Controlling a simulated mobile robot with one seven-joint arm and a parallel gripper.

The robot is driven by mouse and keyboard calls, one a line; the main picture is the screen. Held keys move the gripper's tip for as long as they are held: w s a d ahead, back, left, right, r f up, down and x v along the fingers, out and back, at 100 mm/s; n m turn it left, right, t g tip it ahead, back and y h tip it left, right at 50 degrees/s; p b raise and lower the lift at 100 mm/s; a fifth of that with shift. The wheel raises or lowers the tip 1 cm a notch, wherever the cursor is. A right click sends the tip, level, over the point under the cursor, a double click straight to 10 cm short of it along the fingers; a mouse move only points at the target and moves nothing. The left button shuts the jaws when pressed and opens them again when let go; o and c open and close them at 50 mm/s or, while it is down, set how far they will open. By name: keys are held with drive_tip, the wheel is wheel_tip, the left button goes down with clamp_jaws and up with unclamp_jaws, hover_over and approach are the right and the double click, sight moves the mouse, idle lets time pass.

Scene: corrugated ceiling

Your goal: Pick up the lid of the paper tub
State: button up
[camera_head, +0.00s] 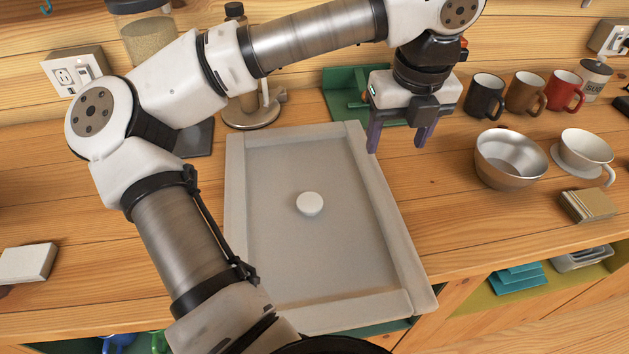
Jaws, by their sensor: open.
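A small white round tub (310,207) stands upright near the middle of a large grey tray. Its pale flat top, which looks like the lid (309,199), faces up. At this size I cannot tell where lid and tub meet. My gripper (400,138) is open, with its two purple fingers pointing down and nothing between them. It hangs near the tray's back right corner, above and to the right of the tub in the picture and well apart from it.
The grey tray (400,235) has a raised rim and is otherwise bare. Behind it is a green holder (345,90). To the right stand a metal bowl (510,160), a white cup (585,150) on a saucer, and mugs (525,92). A coaster stack (588,205) lies at front right.

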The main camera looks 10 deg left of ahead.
drive_tip(key=p, duration=0.2)
hover_over(382, 191)
drive_tip(key=f, duration=0.5)
drive_tip(key=s+f, duration=0.1)
drive_tip(key=f, duration=0.2)
drive_tip(key=shift+w+f+p, duration=0.2)
drive_tip(key=shift+f+p, duration=0.25)
drive_tip(key=shift+f, duration=0.95)
drive_tip(key=shift+w+f+p, duration=0.15)
drive_tip(key=shift+f+p, duration=0.3)
drive_tip(key=shift+f, duration=0.95)
drive_tip(key=c, duration=1.2)
